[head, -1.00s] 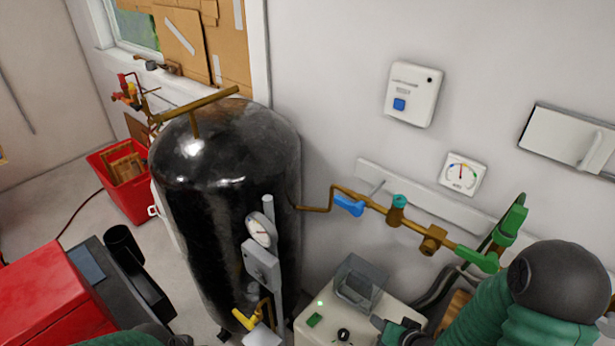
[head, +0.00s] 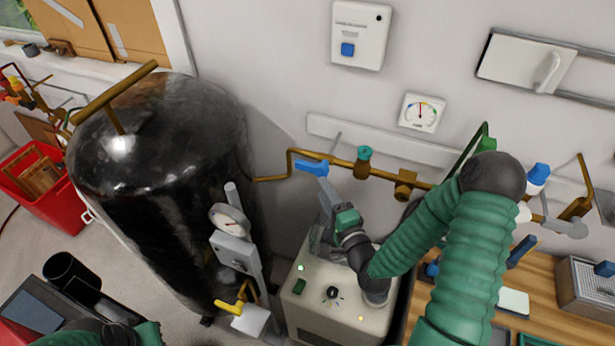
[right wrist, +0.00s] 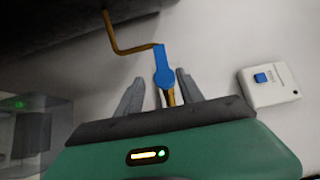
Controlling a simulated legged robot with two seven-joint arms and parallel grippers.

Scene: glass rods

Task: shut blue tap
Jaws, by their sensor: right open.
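The blue tap (head: 311,167) sits on the brass pipe (head: 380,174) along the wall. Its handle lies roughly in line with the pipe. My right gripper (head: 323,187) is just below and in front of the tap in the head view. In the right wrist view the blue tap (right wrist: 163,70) shows between the two grey fingers of my open right gripper (right wrist: 158,88), with gaps on both sides. I cannot tell how deep the handle is between them. My left gripper is out of view; only part of my left arm shows at the bottom left.
A black tank (head: 160,150) stands left of the tap. A cream box (head: 335,290) with a knob and lights is below my right arm. A teal-topped fitting (head: 364,158) sits on the pipe right of the tap. A gauge (head: 421,113) and a white wall panel (head: 360,35) are above.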

